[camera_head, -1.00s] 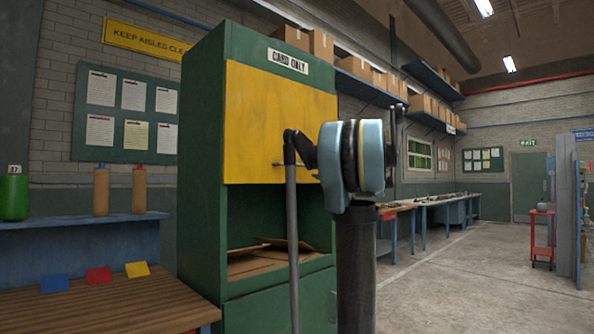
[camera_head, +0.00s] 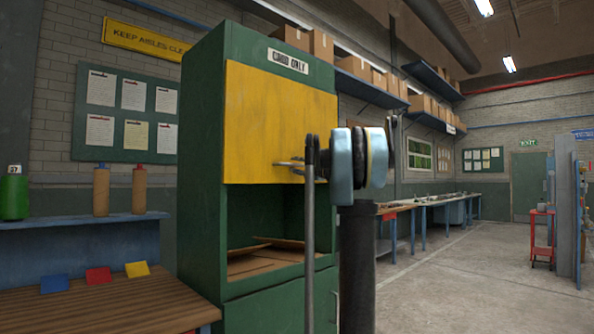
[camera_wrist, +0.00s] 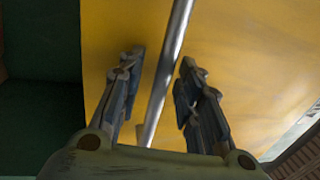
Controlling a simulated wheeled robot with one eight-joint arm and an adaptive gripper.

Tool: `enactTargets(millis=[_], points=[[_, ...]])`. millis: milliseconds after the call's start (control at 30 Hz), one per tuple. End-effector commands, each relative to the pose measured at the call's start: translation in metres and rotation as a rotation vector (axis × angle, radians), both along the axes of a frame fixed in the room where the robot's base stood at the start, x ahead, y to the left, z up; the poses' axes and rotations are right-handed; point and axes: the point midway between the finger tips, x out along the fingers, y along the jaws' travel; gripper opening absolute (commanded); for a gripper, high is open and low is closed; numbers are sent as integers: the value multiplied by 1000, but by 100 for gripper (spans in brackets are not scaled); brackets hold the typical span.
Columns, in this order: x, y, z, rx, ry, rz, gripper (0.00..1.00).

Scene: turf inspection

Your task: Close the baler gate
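The baler is a tall green cabinet (camera_head: 204,150) with a yellow gate (camera_head: 255,120). The gate covers the upper front, and the opening below it is uncovered, with brown cardboard (camera_head: 262,262) inside. A metal bar handle (camera_head: 284,163) sits near the gate's lower edge. In the wrist view the yellow gate (camera_wrist: 250,50) fills most of the picture and the handle (camera_wrist: 168,75) runs between the fingers. My gripper (camera_wrist: 162,62) is open, one finger on each side of the bar, with gaps visible.
A wooden bench (camera_head: 110,305) with blue, red and yellow blocks stands left of the baler. A blue shelf (camera_head: 80,222) holds bottles. Workbenches (camera_head: 425,205) line the wall to the right. The floor (camera_head: 460,285) at right is clear; a red cart (camera_head: 542,237) stands farther back.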

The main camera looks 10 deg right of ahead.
Motion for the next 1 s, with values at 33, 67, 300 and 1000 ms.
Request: enactTargets(millis=[33, 67, 300, 1000], points=[[0, 0, 0, 0, 0, 0, 33], [1, 1, 0, 0, 0, 0, 33], [0, 1, 0, 0, 0, 0, 19], [0, 0, -51, -1, -1, 1, 0]])
